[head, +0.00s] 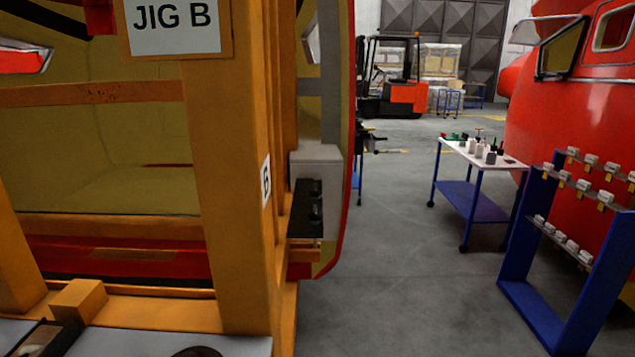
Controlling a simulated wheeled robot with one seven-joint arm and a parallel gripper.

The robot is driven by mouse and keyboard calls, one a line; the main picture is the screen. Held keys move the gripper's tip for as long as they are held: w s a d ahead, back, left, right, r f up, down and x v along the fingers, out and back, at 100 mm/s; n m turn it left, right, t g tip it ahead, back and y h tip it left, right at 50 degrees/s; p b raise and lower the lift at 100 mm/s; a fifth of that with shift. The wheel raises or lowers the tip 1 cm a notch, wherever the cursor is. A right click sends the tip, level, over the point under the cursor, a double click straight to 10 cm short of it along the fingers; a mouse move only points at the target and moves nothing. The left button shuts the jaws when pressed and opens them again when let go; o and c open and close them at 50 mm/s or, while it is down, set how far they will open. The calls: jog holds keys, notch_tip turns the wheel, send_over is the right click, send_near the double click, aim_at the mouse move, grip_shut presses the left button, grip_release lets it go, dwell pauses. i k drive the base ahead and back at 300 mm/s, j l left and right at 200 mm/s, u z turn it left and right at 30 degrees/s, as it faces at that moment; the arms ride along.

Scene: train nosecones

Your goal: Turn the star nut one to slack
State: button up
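I cannot make out a star nut for certain. A grey box (318,165) is on the side of the orange jig post, and two small dark knob-like parts (315,200) stick out at its black front. They are too small and dark to tell their shape or setting. The orange jig frame (222,170) carries a "JIG B" sign (176,27) and a smaller "B" label (266,180). My gripper is not in view.
A white-topped blue cart (468,153) with bottles stands right of centre. A blue rack (519,243) with small tagged parts is at the right, before a red nosecone (545,110). A forklift (402,95) is far back. Grey floor (400,270) between jig and rack is clear.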

aim_at(315, 193)
jog(key=i+l+u, duration=0.15)
jog(key=i+l, duration=0.25)
jog(key=i+l+u, duration=0.15)
jog(key=i+l, duration=0.3)
jog(key=i+l+u, duration=0.2)
jog(key=i+l, duration=0.25)
jog(key=i+l+u, duration=0.15)
jog(key=i+l, duration=0.2)
jog(key=l, duration=0.25)
jog(key=i+l+u, duration=0.1)
jog(key=i+u, duration=0.25)
jog(key=i, duration=0.65)
